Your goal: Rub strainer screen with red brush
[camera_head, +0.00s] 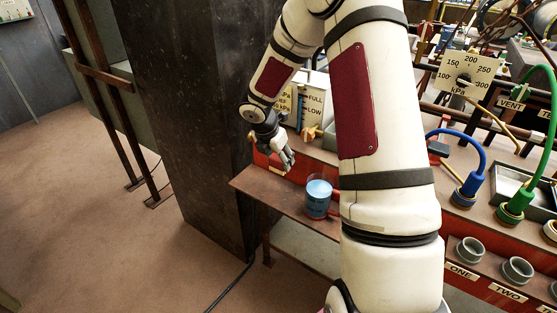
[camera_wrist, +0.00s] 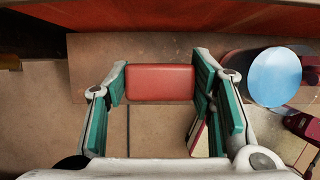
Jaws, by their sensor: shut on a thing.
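My gripper (camera_head: 287,160) is over the left end of the brown bench, left of a cup of blue liquid. In the wrist view its two teal-padded fingers (camera_wrist: 160,88) are closed on the sides of a red block, which I take to be the red brush (camera_wrist: 160,82). The block spans the gap between the fingertips. Its bristles are not visible, and in the head view the block is too small to make out. I cannot pick out the strainer screen in either view.
The cup of blue liquid (camera_head: 318,196) stands close to my gripper; its round blue top (camera_wrist: 274,77) shows in the wrist view. A dark pillar (camera_head: 195,110) rises to the left. A gauge panel (camera_head: 468,78), blue hose (camera_head: 470,140) and green hose (camera_head: 548,130) are right.

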